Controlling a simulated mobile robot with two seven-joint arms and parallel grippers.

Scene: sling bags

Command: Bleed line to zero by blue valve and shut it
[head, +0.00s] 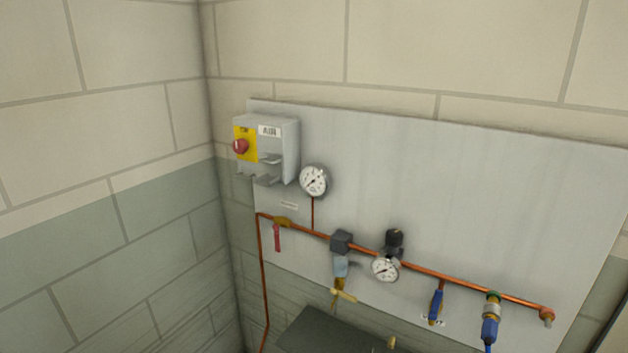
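The blue valve handle (436,305) hangs down from the copper line (455,281) at the right of the panel, roughly crosswise to the pipe. A small label lies behind its lower end. The upper round gauge (314,180) sits on a thin riser above the line. Its needle seems to point to the lower left, but the reading is too small to tell. A second gauge (385,268) sits under the black regulator knob (394,241); its reading is also unclear. Neither of my grippers shows in the head view.
A grey panel (450,180) carries the line. A red valve handle (277,237) hangs at left. A grey AIR box (283,135) has a red knob (241,146). A blue hose coupling (490,328) hangs at right. A dark grey surface (320,332) lies below.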

